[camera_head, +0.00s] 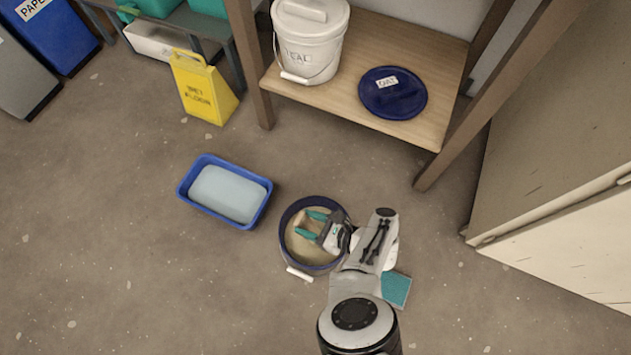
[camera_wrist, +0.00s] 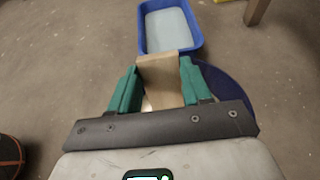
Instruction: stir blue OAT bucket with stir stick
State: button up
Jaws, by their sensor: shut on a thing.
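The open blue bucket (camera_head: 283,255) stands on the floor with pale beige glaze (camera_head: 322,260) inside and its handle down at the front. Its blue rim shows partly in the wrist view (camera_wrist: 232,90), behind my right finger. A blue lid (camera_head: 393,100) labelled OAT lies on the wooden shelf. My gripper (camera_head: 309,225), with green fingers, is over the bucket's opening. In the wrist view my gripper (camera_wrist: 158,85) is shut on a flat tan stir stick (camera_wrist: 162,70). The stick's lower end is hidden, so I cannot tell how deep it reaches.
A blue tub (camera_head: 228,192) with pale liquid stands left of the bucket. A white bucket labelled TEAL (camera_head: 310,40) is on the shelf (camera_head: 430,60). A yellow floor sign (camera_head: 203,88) stands further left. A teal pad (camera_head: 397,290) lies by my arm. The left foreground floor is clear.

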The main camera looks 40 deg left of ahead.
aim_at(301, 216)
jog(key=shift+w+a+b, duration=0.15)
jog(key=shift+a+b, duration=0.15)
jog(key=shift+a, duration=0.75)
jog(key=shift+a+r+p, duration=0.25)
jog(key=shift+r+p, duration=0.4)
jog(key=shift+a+r+p, duration=0.2)
jog(key=shift+r+p, duration=0.4)
jog(key=a+r+p, duration=0.3)
jog(key=r+p, duration=0.3)
jog(key=r, duration=0.1)
jog(key=s+a+r+p, duration=0.1)
jog(key=a+r+p, duration=0.2)
jog(key=r+p, duration=0.4)
jog(key=shift+s, duration=0.2)
jog(key=shift+r, duration=0.15)
notch_tip(301, 216, up, 5)
jog(key=p, duration=0.5)
